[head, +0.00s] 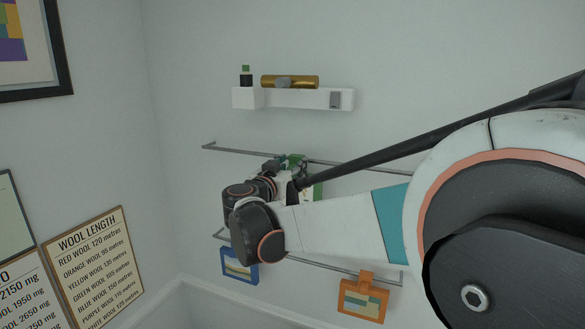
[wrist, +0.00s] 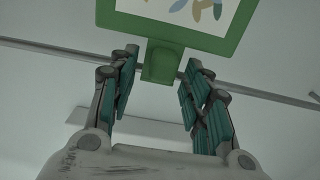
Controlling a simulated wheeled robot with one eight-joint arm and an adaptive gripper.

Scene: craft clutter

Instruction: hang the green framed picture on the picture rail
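The green framed picture (wrist: 230,42) is at the top of the wrist view, with its green tab (wrist: 160,62) between the fingers of my gripper (wrist: 161,66). A small gap shows on each side of the tab, so the fingers look open around it. The upper picture rail (wrist: 50,51) passes the tab and is hidden where the tab overlaps it; I cannot tell whether the tab hooks over it. In the head view the green tab (head: 293,160) shows at the upper rail (head: 240,152), and my arm hides most of the picture.
A lower rail (head: 330,267) carries a blue framed picture (head: 240,279) and an orange framed picture (head: 362,318). A white shelf (head: 300,99) above holds a bottle (head: 246,79) and a gold cylinder (head: 303,82). The upper rail's left part is bare.

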